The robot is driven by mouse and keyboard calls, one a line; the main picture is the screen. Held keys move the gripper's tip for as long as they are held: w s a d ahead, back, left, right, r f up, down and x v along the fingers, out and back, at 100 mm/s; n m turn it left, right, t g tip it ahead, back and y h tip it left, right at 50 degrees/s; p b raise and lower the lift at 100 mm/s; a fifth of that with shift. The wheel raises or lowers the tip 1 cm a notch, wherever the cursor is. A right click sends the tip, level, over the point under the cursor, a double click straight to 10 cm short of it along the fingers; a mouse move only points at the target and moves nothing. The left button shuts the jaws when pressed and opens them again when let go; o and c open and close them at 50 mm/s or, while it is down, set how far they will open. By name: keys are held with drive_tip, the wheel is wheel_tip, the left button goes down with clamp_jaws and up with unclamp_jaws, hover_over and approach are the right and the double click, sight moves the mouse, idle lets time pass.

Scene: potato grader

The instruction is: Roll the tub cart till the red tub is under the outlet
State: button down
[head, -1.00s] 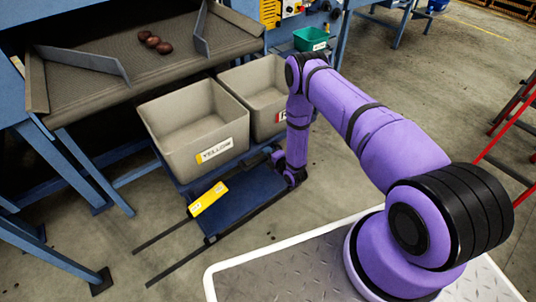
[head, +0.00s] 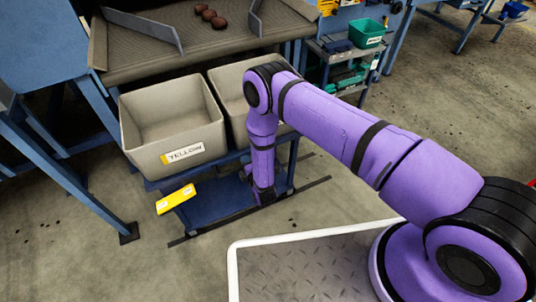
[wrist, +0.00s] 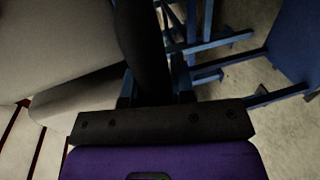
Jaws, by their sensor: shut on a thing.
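The tub cart (head: 205,210) is low and blue and carries two grey tubs. The left tub (head: 172,120) has a label reading YELLOW. The right tub (head: 226,85) is the red tub; my arm hides its front and label. The outlet (head: 222,46) is the belt lip between two angled guide plates. In the head view, its gap lies above the yellow tub's right part and the red tub's left part. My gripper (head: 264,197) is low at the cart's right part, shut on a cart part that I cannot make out. The wrist view shows a dark bar and a grey tub wall.
Dark rails (head: 305,188) lie on the floor and show at both sides of the cart. A yellow block (head: 176,199) sits at the cart's front left. Blue grader legs (head: 75,185) stand at left. A shelf with a green bin (head: 367,33) stands behind. Brown potatoes (head: 208,16) lie on the belt.

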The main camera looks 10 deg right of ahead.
drive_tip(key=s+a, duration=0.3)
drive_tip(key=a, duration=0.6)
drive_tip(key=shift+a, duration=0.15)
drive_tip(key=c, duration=1)
unclamp_jaws()
drive_tip(key=shift+o, duration=0.2)
drive_tip(key=v, duration=1)
drive_tip(key=shift+s, duration=0.4)
